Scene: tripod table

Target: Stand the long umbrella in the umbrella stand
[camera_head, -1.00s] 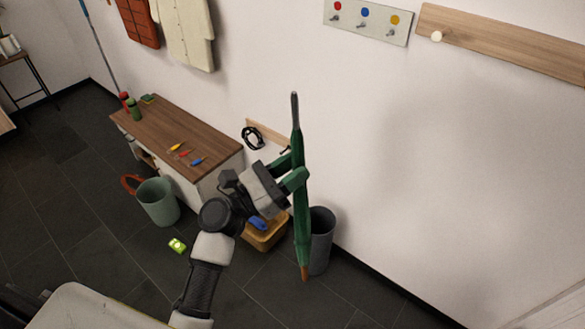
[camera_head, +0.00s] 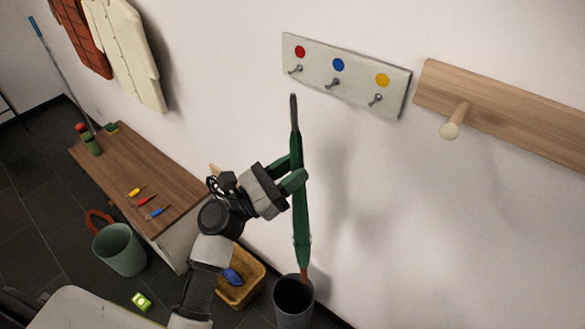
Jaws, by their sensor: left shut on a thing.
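The long green umbrella (camera_head: 301,220) is upright, with a grey end at the top and a brown end at the bottom. My left gripper (camera_head: 294,177) has its green fingers shut on the umbrella's upper half. The dark grey umbrella stand (camera_head: 294,312) is a round open bin on the floor below. The umbrella's brown end shows against the back of the stand's rim. I cannot tell whether it is above the opening or slightly inside it. My right gripper is not in view.
A wooden-topped bench (camera_head: 135,170) with several small tools stands left. A yellow-brown basket (camera_head: 250,285) holding a blue thing is left of the stand. A green bucket (camera_head: 120,252) and a small lime box (camera_head: 141,301) are on the floor. A hook board (camera_head: 345,75) and a peg rail (camera_head: 510,110) are on the wall.

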